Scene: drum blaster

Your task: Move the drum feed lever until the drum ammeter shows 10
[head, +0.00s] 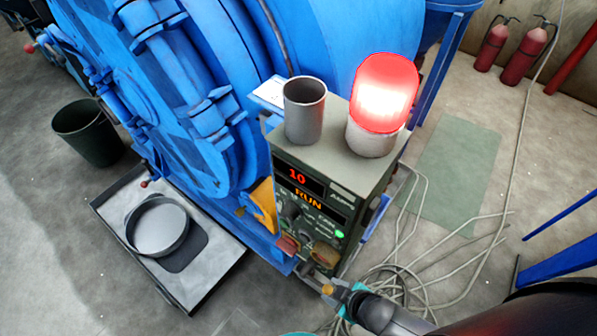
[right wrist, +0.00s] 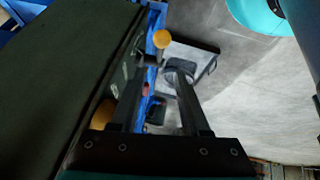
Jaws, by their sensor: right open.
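The drum ammeter (head: 297,177) on the grey control box (head: 330,135) shows a red 10, with RUN lit below it. My right gripper (head: 312,277) is low beside the front of this box, its fingers apart and empty. In the right wrist view, the open fingers (right wrist: 157,72) point past the box toward a round yellow knob (right wrist: 162,39), which lies beyond the tips and is not held. I cannot tell for sure whether this knob is the drum feed lever. My left gripper is out of view.
A lit red beacon (head: 384,95) and a grey cup (head: 305,108) stand on the box. The blue drum machine (head: 190,90) rises behind. A tray (head: 210,275) with a round pan lies left on the floor. Loose cables (head: 430,270) lie right of the box.

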